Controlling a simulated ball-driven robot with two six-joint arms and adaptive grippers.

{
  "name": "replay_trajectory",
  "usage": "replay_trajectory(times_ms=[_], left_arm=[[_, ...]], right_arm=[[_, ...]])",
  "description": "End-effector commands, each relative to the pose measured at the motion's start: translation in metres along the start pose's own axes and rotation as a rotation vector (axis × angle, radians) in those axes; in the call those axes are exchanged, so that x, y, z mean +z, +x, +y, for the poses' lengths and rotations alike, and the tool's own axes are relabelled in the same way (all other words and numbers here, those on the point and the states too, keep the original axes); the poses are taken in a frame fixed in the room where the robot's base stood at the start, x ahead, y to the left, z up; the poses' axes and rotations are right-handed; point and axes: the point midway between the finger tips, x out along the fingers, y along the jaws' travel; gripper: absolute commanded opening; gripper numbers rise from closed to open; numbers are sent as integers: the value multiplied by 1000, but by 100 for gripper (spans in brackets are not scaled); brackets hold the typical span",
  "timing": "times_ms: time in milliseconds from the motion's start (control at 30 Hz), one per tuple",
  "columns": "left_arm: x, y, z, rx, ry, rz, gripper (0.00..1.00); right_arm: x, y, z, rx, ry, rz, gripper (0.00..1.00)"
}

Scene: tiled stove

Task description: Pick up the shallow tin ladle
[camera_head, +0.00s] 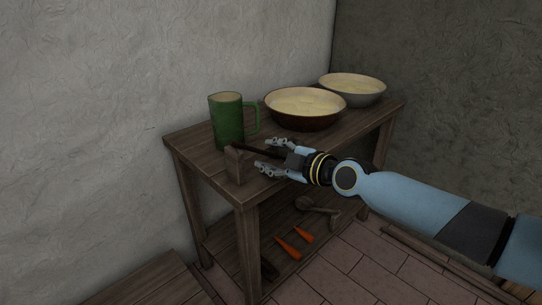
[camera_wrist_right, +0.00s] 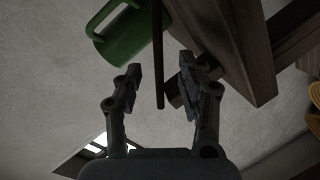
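A thin dark rod, like a handle, (camera_head: 249,149) lies near the front left of the upper tabletop, by a small wooden block (camera_head: 234,166). Its far end is hidden by my right gripper, so I cannot tell whether it belongs to the ladle. My right gripper (camera_head: 264,157) is open at this edge, pointing left. In the right wrist view, the rod (camera_wrist_right: 158,45) shows between its spread fingers, with a gap on both sides. A greyish ladle-like shape (camera_head: 309,203) lies on the lower shelf; its material is unclear. My left gripper is out of view.
A green mug (camera_head: 226,121) stands just behind the rod. A brown bowl (camera_head: 306,122) and a paler bowl (camera_head: 352,99) stand farther right on the wooden table (camera_head: 186,138). Two orange pieces (camera_head: 287,249) lie on the lower shelf. A wall rises behind.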

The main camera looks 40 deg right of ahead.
Motion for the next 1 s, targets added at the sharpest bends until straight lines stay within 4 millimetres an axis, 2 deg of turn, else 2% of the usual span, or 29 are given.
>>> replay_trajectory(times_ms=[167, 400, 700, 767, 1000], left_arm=[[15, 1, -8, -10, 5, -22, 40], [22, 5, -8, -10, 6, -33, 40], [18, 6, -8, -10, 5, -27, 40], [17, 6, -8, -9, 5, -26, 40], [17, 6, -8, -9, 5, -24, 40]], right_arm=[[-2, 16, 1, 1, 2, 0, 39], [-6, 52, 1, 0, 2, -1, 39], [-6, 59, 1, -1, 0, 0, 39], [-6, 58, 1, -1, -1, 0, 34], [-6, 58, 1, -1, -1, -1, 3]])
